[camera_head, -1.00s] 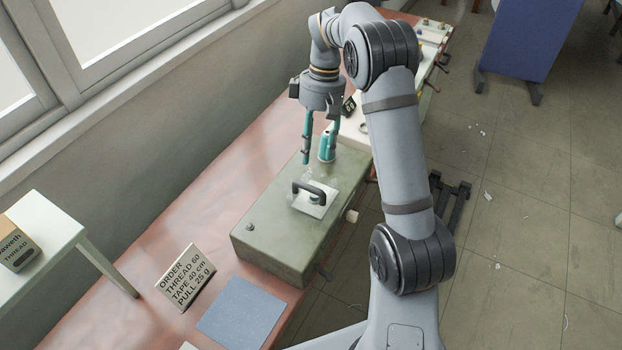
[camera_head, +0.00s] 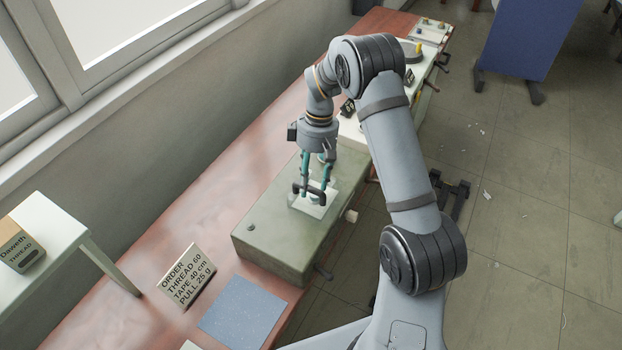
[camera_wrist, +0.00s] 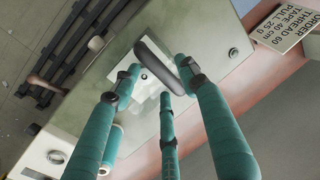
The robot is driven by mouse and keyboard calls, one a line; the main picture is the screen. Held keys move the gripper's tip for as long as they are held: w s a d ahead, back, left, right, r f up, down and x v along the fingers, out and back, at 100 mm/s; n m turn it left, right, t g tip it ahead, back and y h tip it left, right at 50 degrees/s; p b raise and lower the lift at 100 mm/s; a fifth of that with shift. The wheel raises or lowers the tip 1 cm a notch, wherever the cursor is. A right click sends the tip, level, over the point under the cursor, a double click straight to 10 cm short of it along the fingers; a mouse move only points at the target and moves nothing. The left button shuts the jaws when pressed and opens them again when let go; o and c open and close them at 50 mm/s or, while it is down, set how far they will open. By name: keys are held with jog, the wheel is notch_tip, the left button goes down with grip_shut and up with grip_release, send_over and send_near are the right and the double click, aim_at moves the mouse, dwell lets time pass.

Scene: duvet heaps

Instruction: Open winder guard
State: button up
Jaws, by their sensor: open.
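The winder is a long grey-green box (camera_head: 263,243) on the bench. On its top, a dark arched handle (camera_head: 296,188) stands over a pale, partly see-through plate, which looks like the guard (camera_head: 307,211). My gripper (camera_head: 313,184) points down at the handle with its teal fingers apart. In the wrist view, the handle (camera_wrist: 152,57) lies as a dark bar between the spread fingertips of my gripper (camera_wrist: 160,77). I cannot tell whether any finger touches it. The guard looks flat on the box.
A teal thread spool (camera_wrist: 111,147) stands close behind the guard. A small knob (camera_head: 351,216) sticks out of the box's right side.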

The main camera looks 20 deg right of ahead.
grip_shut()
dwell(0.5)
dwell(0.4)
